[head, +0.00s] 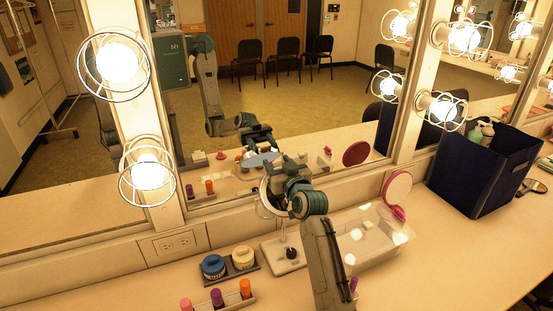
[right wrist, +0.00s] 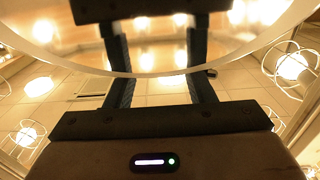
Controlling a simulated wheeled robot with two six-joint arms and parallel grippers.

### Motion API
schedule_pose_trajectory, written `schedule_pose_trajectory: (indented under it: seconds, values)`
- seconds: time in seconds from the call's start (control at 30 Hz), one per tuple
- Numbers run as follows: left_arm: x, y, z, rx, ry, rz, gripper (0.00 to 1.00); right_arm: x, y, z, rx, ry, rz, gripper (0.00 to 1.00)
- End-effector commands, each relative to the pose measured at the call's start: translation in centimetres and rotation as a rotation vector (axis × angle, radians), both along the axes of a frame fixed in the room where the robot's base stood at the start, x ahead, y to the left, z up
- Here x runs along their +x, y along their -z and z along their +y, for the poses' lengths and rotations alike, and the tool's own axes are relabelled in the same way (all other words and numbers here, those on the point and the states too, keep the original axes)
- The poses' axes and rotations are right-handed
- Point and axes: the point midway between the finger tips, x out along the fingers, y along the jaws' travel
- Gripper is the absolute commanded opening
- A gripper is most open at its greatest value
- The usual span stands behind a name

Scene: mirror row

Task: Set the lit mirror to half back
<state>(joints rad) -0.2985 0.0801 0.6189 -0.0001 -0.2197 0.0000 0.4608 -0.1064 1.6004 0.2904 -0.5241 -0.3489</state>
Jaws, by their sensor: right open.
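The round mirror (head: 263,198) stands on a pale square base (head: 279,262) with a dark knob, near the wall mirror; my right gripper hides much of its disc. In the right wrist view the mirror's pale rim and glass (right wrist: 62,45) fill the top and reflect lights and my gripper. My right gripper (head: 279,180) is open at the mirror's head. Its two fingers (right wrist: 158,75) reach up to the rim; I cannot tell whether they touch it. The mirror's exact tilt is hard to judge. My left gripper is not directly in view.
A tray with a blue jar (head: 213,265) and a cream jar (head: 243,257) sits left of the base, with several lipsticks (head: 217,298) in front. A clear box (head: 371,240) and a pink hand mirror (head: 397,191) are to the right. A navy bin (head: 480,172) stands farther right.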

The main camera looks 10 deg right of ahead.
Motion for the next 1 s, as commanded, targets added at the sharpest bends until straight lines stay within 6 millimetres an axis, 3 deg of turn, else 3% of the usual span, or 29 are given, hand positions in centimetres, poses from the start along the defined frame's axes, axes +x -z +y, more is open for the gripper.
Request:
schedule_pose_trajectory:
  seconds: [0.2,0.47,0.73,0.87,1.0]
  values:
    - [0.5,-0.4,0.0,0.0,0.001,-0.007,0.36,1.3,0.0,0.3,0.0,0.0,0.001,0.49]
    - [0.1,-0.4,0.0,0.0,0.0,-0.002,0.36,1.4,0.1,0.3,0.0,0.0,0.001,0.49]
    - [-0.1,-0.4,0.0,-0.001,0.0,0.001,0.36,1.4,0.1,0.3,0.0,0.0,0.001,0.0]
    - [-0.1,-0.3,0.0,-0.001,0.0,0.002,0.36,1.3,0.1,0.3,0.0,0.0,0.0,0.0]
    - [-0.2,1.0,0.0,-0.001,0.0,0.003,0.36,1.2,0.4,0.2,0.005,0.0,-0.026,0.0]
